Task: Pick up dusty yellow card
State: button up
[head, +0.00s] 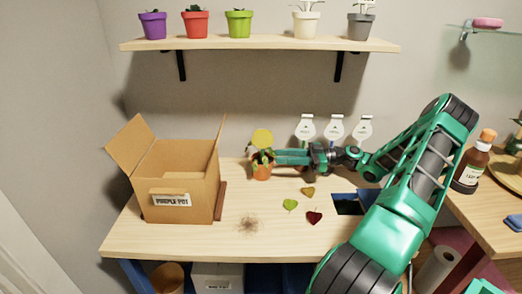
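A round, dull yellow card (262,137) stands upright near the back of the wooden table, just above an orange pot (262,173). The card's lower part is hidden by my gripper and the pot. My gripper (265,157) reaches in from the right, level with the pot's top and just below the yellow disc. Its fingers are small and overlap the pot and some green bits, so I cannot tell whether they are open, shut or touching the card.
An open cardboard box (180,180) labelled "PURPLE POT" stands left. Loose green (290,205), mustard (308,192) and dark red (314,217) leaf-shaped pieces lie in front, beside a brown dirt patch (248,224). White tags (305,128) stand behind my arm. A shelf (260,43) holds several pots.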

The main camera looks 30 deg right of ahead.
aim_at(252, 160)
jog(key=x, duration=1.2)
jog(key=shift+d, duration=0.1)
grip_shut()
